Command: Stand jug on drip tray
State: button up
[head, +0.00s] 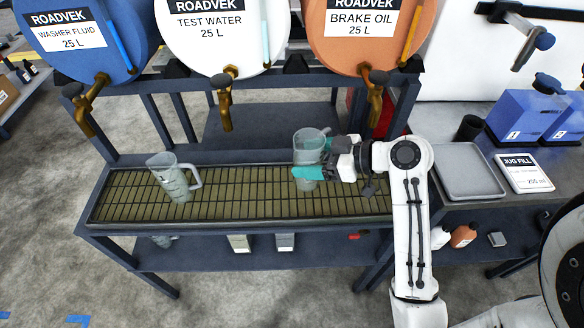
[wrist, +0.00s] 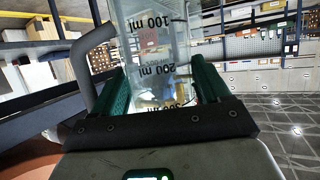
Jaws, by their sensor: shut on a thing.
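A clear measuring jug (head: 310,146) is in my gripper (head: 308,173), over the right part of the drip tray. The wrist view shows the jug (wrist: 152,45) between the two green fingers, with its scale markings upside down and its grey handle at the left. I cannot tell whether its base touches the grating. A second jug (head: 173,178), grey and see-through with a handle on its right, stands on the left part of the drip tray (head: 240,208). The drip tray is a long metal grating in a dark frame.
Above the tray hang brass taps of the washer fluid drum (head: 84,40), test water drum (head: 214,32) and brake oil drum (head: 365,30). At right a bench holds an empty grey tray (head: 468,172), a jug fill card (head: 524,172), a black cup (head: 470,128) and blue containers (head: 528,118).

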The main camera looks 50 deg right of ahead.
jog(key=shift+w+d+f+p, duration=0.25)
jog(key=shift+w+f, duration=0.7)
jog(key=shift+f, duration=0.6)
jog(key=shift+w+d+f+p, duration=0.2)
jog(key=shift+w+f, duration=0.7)
jog(key=shift+f, duration=0.65)
jog(key=shift+w+d+f+p, duration=0.15)
jog(key=shift+w+f+p, duration=0.15)
jog(key=shift+w+f, duration=0.95)
jog(key=shift+s+f, duration=0.3)
jog(key=shift+f, duration=0.05)
jog(key=o, duration=1.1)
jog(key=b+v, duration=0.1)
jog(key=v, duration=1.1)
jog(key=shift+b, duration=0.4)
jog(key=shift+r, duration=0.1)
